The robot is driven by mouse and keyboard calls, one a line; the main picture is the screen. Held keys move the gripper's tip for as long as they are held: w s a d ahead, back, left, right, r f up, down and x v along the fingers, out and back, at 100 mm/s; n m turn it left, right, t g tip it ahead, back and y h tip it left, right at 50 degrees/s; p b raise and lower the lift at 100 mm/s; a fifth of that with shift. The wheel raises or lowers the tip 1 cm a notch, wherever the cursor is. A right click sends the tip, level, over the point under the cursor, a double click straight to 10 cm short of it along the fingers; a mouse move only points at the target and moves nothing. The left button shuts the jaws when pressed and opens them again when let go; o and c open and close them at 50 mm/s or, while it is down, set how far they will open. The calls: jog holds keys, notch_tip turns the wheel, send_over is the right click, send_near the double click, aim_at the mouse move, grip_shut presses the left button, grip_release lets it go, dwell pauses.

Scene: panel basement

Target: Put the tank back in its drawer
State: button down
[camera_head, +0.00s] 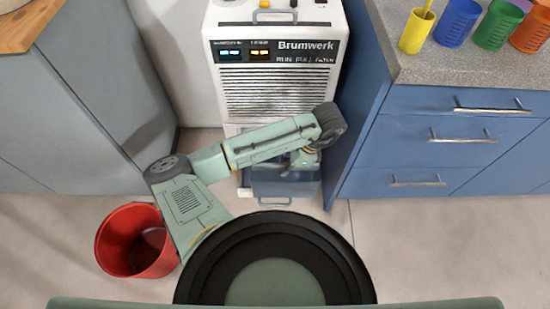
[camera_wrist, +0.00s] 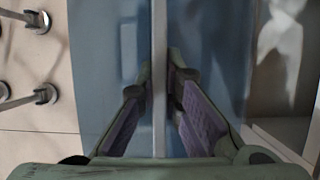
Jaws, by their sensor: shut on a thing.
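The tank (camera_head: 285,188) is a bluish, see-through box low at the front of the white Brumwerk machine (camera_head: 278,85). It appears to sit within the pulled-out lower drawer (camera_head: 243,192), but how fully it is seated I cannot tell. My gripper (camera_head: 299,163) is above the tank in the head view, partly hidden by my wrist. In the wrist view, my gripper (camera_wrist: 156,90) is shut on a thin grey bar that runs across the bluish tank (camera_wrist: 105,50); this looks like the tank's handle. The tank's underside is hidden.
Blue drawers (camera_head: 430,145) stand close on the right, with several coloured cups on the counter (camera_head: 400,68) above. A grey cabinet (camera_head: 75,110) stands on the left. A red bucket (camera_head: 115,245) is on the floor at lower left. The floor at lower right is clear.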

aim_at(275, 158)
jog(key=w+a, duration=0.2)
jog(key=w, duration=0.3)
jog(key=shift+a+f, duration=0.2)
jog(key=shift+a, duration=0.2)
jog(key=shift+w+a+f+p, duration=0.1)
jog(key=shift+w+f+p, duration=0.1)
jog(key=shift+f, duration=0.7)
jog(key=shift+w+a+f+p, duration=0.1)
jog(key=shift+w+f+p, duration=0.1)
jog(key=shift+f, duration=0.7)
jog(key=c, duration=1.8)
grip_release()
jog(key=shift+o, duration=0.2)
jog(key=v, duration=1.1)
jog(key=shift+d+r, duration=0.25)
jog(key=shift+r, duration=0.2)
